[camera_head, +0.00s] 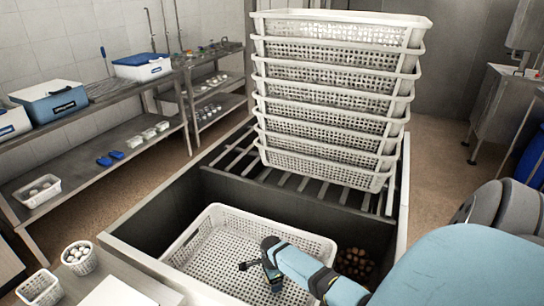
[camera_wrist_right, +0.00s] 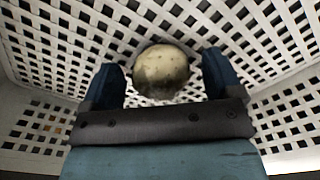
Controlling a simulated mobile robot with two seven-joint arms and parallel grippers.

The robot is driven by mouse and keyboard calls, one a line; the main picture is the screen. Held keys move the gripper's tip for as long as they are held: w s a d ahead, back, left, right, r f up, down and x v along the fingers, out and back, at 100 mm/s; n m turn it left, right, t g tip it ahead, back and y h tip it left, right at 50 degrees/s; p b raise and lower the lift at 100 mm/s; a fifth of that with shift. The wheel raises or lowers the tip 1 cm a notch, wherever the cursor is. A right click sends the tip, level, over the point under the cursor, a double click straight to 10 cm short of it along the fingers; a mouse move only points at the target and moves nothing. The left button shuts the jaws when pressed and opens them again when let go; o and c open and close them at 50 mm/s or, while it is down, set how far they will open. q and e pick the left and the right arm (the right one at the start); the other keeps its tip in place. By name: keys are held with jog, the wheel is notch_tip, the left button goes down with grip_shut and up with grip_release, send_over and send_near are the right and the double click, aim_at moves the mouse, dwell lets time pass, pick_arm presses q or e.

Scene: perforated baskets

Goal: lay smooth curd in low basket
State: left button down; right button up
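The low basket (camera_head: 215,245) is a white perforated crate at the bottom of the dark sunken bay, below the tall stack. My right gripper (camera_head: 266,266) reaches down into it, over its right part. In the right wrist view a round, pale cream curd with faint dark specks (camera_wrist_right: 160,70) lies between and just past the fingertips of my right gripper (camera_wrist_right: 161,78). Gaps show on both sides of it, so the fingers look open around it. The basket's lattice (camera_wrist_right: 65,45) surrounds it. The curd is hidden in the head view. My left gripper is not in view.
A tall stack of white baskets (camera_head: 335,110) stands on a slatted rack behind the bay. Brown round things (camera_head: 355,263) lie in the bay right of the low basket. Shelves (camera_head: 100,160) line the left wall.

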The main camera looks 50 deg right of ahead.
jog(key=shift+r, duration=0.1)
notch_tip(320, 180, up, 12)
jog(key=p, duration=0.2)
dwell(0.3)
jog(key=shift+r, duration=0.15)
dwell(0.3)
